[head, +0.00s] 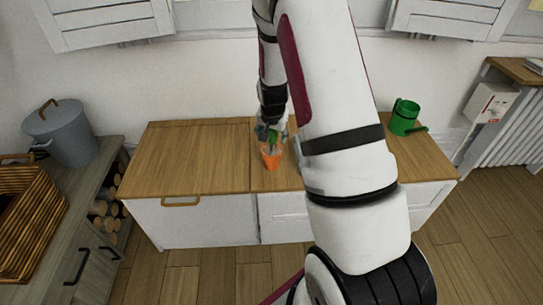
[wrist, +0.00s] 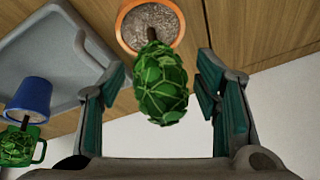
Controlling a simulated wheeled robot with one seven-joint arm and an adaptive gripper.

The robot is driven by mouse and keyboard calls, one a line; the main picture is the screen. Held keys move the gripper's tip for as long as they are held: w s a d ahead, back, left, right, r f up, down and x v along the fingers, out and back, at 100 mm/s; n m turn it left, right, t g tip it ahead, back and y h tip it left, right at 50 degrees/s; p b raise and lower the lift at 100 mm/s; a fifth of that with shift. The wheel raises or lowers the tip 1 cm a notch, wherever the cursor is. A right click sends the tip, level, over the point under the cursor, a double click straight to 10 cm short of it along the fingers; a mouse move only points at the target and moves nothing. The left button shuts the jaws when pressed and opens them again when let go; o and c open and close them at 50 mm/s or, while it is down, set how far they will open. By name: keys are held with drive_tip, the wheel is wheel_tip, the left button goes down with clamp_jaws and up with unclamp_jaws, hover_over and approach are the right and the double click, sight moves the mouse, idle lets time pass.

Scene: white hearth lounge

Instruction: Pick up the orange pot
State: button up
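The orange pot (head: 271,158) stands upright near the front edge of the wooden cabinet top, left of my arm in the head view. It holds a leafy green plant. In the wrist view the pot's orange rim (wrist: 121,30) shows at the top, with brown soil and the rounded plant (wrist: 160,85) reaching between my fingers. My gripper (wrist: 162,72) is open, with a finger on each side of the plant and clear space between. In the head view my gripper (head: 271,132) is at the plant, just above the pot, partly hidden by the wrist.
A grey tray (wrist: 50,62) lies beside the pot, mostly hidden behind my arm in the head view. A blue pot (wrist: 34,94) with a plant is at the wrist view's left. A green watering can (head: 404,118) stands right. The cabinet top (head: 190,155) is clear on the left.

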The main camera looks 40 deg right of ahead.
clamp_jaws()
drive_tip(key=shift+r, duration=0.1)
